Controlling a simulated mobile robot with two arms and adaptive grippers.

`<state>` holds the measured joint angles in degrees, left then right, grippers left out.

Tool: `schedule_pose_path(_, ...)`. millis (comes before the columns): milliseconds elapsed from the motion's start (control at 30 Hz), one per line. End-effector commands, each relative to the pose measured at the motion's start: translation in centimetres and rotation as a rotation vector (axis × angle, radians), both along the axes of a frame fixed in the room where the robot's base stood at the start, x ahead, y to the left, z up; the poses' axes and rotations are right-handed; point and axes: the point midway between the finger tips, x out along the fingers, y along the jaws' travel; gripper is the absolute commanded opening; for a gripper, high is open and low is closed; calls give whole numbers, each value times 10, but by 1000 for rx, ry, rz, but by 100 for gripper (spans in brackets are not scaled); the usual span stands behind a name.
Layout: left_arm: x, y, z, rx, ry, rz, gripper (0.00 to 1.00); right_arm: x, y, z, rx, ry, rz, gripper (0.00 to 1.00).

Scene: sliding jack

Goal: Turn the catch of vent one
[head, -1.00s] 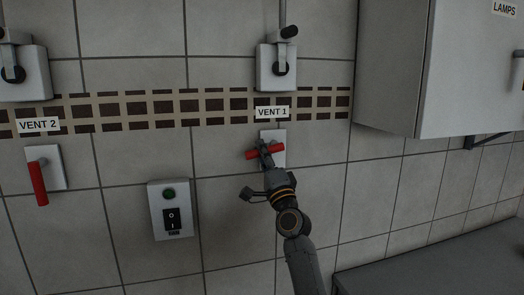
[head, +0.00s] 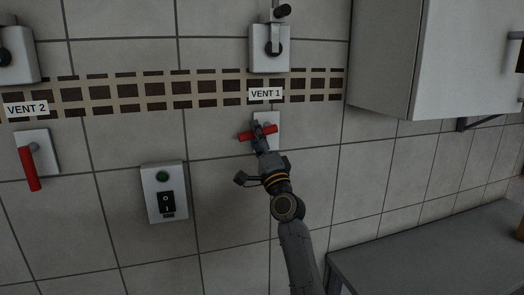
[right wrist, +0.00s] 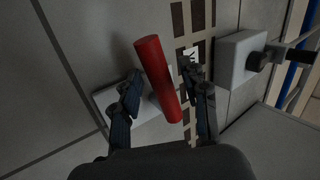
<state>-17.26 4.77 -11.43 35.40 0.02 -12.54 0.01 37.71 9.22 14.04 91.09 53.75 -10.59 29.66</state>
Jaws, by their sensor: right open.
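The catch of vent one is a red handle (head: 246,136) on a pale wall plate (head: 272,119), under the label VENT 1 (head: 265,93). In the head view the handle lies nearly level, its right end a little higher. My right gripper (head: 259,129) is at the handle and hides its middle. In the right wrist view the red handle (right wrist: 157,75) runs between the two open fingers of the right gripper (right wrist: 164,96). I cannot tell whether either finger touches it. My left gripper is not in view.
Vent two's red handle (head: 29,168) hangs almost upright at the left. A switch box (head: 164,193) with a green button is on the wall between them. A grey cabinet (head: 464,62) juts out at upper right, above a grey bench (head: 440,262).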

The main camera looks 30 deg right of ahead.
Motion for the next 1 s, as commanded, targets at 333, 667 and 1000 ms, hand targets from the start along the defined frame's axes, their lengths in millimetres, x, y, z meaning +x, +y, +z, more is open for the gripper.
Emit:
schedule_pose_path(333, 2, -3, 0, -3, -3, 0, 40, -56, 8, -39, 0, 4, 0, 45)
schedule_pose_path(667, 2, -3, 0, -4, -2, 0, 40, -90, 12, -61, 0, 3, 0, 45)
schedule_pose_path(1000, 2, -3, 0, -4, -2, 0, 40, -93, 12, -63, 1, 2, 0, 45)
